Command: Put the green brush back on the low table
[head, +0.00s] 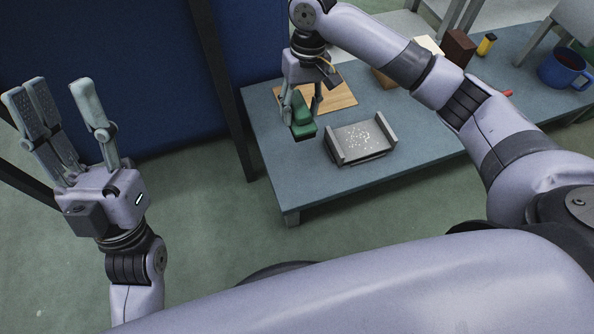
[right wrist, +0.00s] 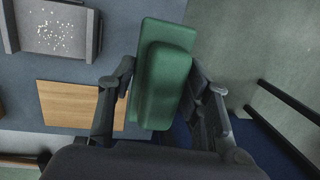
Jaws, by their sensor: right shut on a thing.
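The green brush (head: 301,119) is in my right gripper (head: 301,106), over the left part of the low table (head: 300,193). In the right wrist view the brush (right wrist: 165,75) sits between the two fingers of the right gripper (right wrist: 165,98). Whether its underside touches the table is hard to tell. My left gripper (head: 66,108) is open and empty, raised at the left, away from the table.
A grey dustpan-like tray (head: 361,139) with pale crumbs lies right of the brush. A wooden board (head: 335,97) lies behind it. A blue mug (head: 563,68), a yellow item (head: 487,44) and a brown block (head: 458,47) stand farther right. The table's front strip is clear.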

